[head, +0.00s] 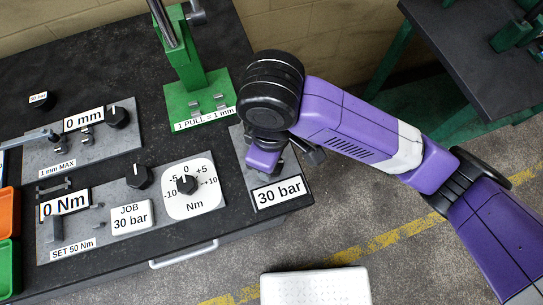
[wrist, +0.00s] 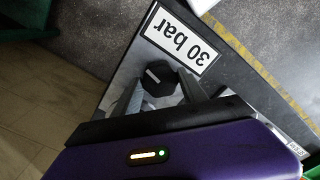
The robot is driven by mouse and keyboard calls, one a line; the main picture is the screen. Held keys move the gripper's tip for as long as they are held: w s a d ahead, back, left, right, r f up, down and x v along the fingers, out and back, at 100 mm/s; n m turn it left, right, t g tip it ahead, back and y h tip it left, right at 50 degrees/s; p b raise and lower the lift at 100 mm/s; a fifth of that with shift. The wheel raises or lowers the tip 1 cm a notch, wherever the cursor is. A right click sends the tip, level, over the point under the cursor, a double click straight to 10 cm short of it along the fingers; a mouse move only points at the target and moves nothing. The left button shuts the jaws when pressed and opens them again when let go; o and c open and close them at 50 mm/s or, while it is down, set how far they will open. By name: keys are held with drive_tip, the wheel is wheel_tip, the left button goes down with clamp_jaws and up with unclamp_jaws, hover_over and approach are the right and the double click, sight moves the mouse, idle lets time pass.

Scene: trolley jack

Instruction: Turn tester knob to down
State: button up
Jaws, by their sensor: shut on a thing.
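The tester panel (head: 252,183) is a grey plate at the right end of the dark bench, with a white "30 bar" label (head: 279,191) at its front. In the wrist view the same label (wrist: 182,38) appears upside down. The black tester knob (wrist: 158,76) sits on this plate beside the label, between the grey fingers of my gripper (wrist: 160,88). My gripper is shut on the knob. In the head view my gripper (head: 272,164) points down over the panel, and my wrist hides the knob.
Left of the tester are a green jack (head: 195,98), a dial knob (head: 187,184) on a white Nm plate, a JOB knob (head: 139,176) and a "0 mm" panel (head: 82,135). A drawer handle (head: 184,255) juts from the bench front.

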drive_tip(key=o, duration=1.4)
drive_tip(key=shift+c, duration=0.2)
drive_tip(key=shift+r+p, duration=0.65)
drive_tip(key=shift+r, duration=3.25)
